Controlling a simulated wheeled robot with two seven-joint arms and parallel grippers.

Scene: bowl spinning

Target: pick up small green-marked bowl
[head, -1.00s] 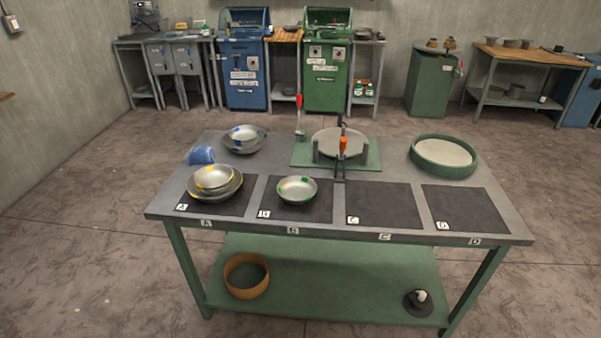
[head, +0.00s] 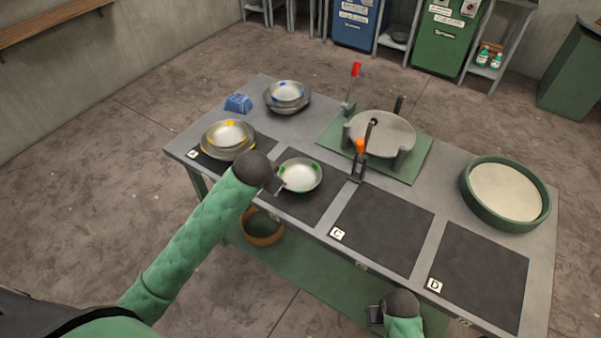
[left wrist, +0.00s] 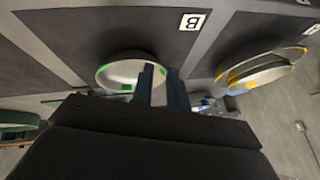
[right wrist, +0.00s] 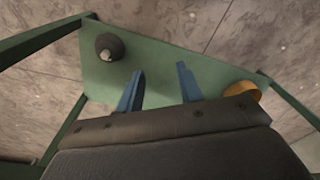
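The small green-marked bowl (head: 303,176) is a shallow metal bowl with green patches on its rim. It sits upright on black mat B (head: 318,208). My left gripper (head: 281,187) is at the bowl's left rim, partly hidden behind my dark wrist in the head view. In the left wrist view the left fingers (left wrist: 160,72) are apart with a narrow gap, and the right edge of the green-marked bowl (left wrist: 118,72) shows near that gap. Contact cannot be told. My right gripper (head: 376,314) is low at the table's front edge; its fingers (right wrist: 159,76) are open and empty.
Yellow-marked nested bowls (head: 228,137) sit on mat A, left of the green-marked bowl. A round fixture with an orange-tipped lever (head: 360,146) stands behind right. Mats C (head: 383,230) and D (head: 480,280) are empty.

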